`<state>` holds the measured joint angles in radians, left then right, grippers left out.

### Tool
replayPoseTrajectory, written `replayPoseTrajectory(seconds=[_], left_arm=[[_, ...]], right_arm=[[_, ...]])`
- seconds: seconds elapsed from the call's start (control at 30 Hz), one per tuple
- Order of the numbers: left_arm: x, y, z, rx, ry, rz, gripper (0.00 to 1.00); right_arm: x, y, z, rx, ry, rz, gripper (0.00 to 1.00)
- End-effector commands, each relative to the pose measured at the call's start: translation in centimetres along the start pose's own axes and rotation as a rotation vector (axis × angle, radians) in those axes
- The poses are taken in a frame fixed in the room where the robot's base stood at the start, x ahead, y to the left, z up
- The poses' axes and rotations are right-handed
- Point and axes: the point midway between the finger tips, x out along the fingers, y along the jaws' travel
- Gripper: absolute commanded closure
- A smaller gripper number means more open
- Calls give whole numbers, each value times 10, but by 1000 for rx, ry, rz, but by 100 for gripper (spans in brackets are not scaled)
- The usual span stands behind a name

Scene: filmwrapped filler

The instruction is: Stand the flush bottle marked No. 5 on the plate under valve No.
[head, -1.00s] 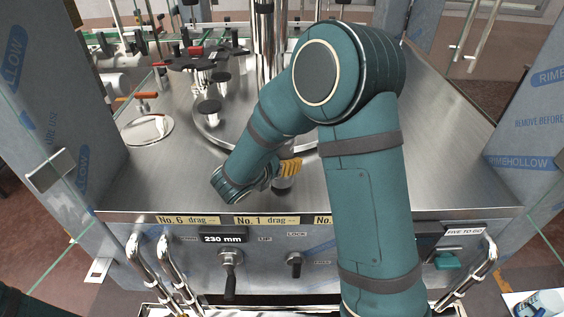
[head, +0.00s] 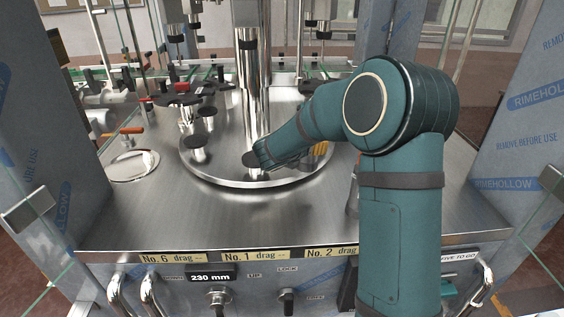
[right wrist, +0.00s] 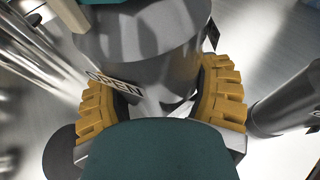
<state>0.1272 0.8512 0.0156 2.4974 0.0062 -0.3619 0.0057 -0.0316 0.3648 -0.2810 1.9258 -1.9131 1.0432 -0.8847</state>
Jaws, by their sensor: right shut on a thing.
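My right gripper (head: 320,150) reaches over the round carousel (head: 230,182) and is partly hidden by my own arm in the head view. In the right wrist view its yellow fingers (right wrist: 160,98) are shut on both sides of a grey cylinder (right wrist: 145,45) with a tag reading "OPEN". No number shows on this cylinder, so I cannot tell whether it is bottle No. 5. Dark round plates (head: 196,141) sit on the carousel; one dark disc (right wrist: 62,152) shows beside the gripper. I cannot read which valve is No. 5. My left gripper is out of view.
Another dark grey cylinder (right wrist: 285,103) stands close to the right finger. A grey upright thing (head: 352,195) is half hidden behind my arm. A steel column (head: 252,80) rises from the carousel.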

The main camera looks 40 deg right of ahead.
Motion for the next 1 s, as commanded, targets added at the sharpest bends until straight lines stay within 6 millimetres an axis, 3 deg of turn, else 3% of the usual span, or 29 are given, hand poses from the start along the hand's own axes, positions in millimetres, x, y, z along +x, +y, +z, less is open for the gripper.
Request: replayPoseTrajectory(seconds=[0.1,0.4,0.63,1.0], left_arm=[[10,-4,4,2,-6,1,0],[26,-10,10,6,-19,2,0],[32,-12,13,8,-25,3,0],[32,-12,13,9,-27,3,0]], right_arm=[[45,-23,19,5,-6,-6,76],[129,-90,67,-2,-7,8,76],[158,-128,92,-8,-5,20,76],[165,-138,98,-11,-3,27,76]])
